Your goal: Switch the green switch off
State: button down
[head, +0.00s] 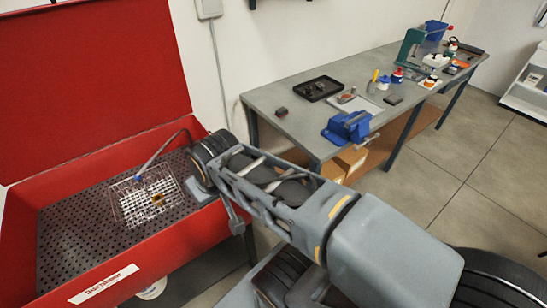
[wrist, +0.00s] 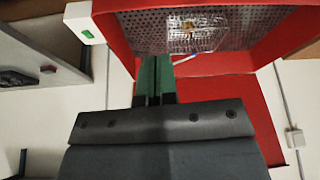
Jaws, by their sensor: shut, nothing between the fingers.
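The green switch (wrist: 87,34) sits on a small white plate on the red washer's outer wall, at the upper left of the wrist view. It cannot be made out in the head view. My gripper (wrist: 154,60) shows in the wrist view with its two green fingers shut together and empty. The fingertips lie to the right of the switch and below it in the picture, apart from it. In the head view my arm reaches left to the washer's right side, and my fingertips cannot be clearly made out.
The red washer basin (head: 185,247) has a raised lid (head: 85,80) and a wire basket (head: 130,212) inside. A grey workbench (head: 290,130) with a black tray (head: 318,88) and a blue vise (head: 347,128) stands to the right. Open floor (head: 470,150) lies beyond the bench.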

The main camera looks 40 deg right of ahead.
jog(key=shift+d, duration=0.25)
jog(key=w+d+f+m+g+b, duration=0.1)
jog(key=w+d+f+b, duration=0.2)
jog(key=w+d, duration=0.4)
jog(key=w+d+f+g+b, duration=0.1)
jog(key=w+d+f+b, duration=0.2)
jog(key=w+d, duration=0.5)
jog(key=d, duration=0.8)
jog(key=shift+f+m, duration=0.15)
jog(key=shift+m, duration=0.25)
jog(key=shift+w, duration=0.1)
jog(key=x, duration=1.2)
jog(key=shift+s+d+p, duration=0.1)
jog(key=shift+s+p, duration=0.2)
jog(key=shift+s, duration=0.1)
jog(key=shift+s+f, duration=0.1)
jog(key=shift+f, duration=0.9)
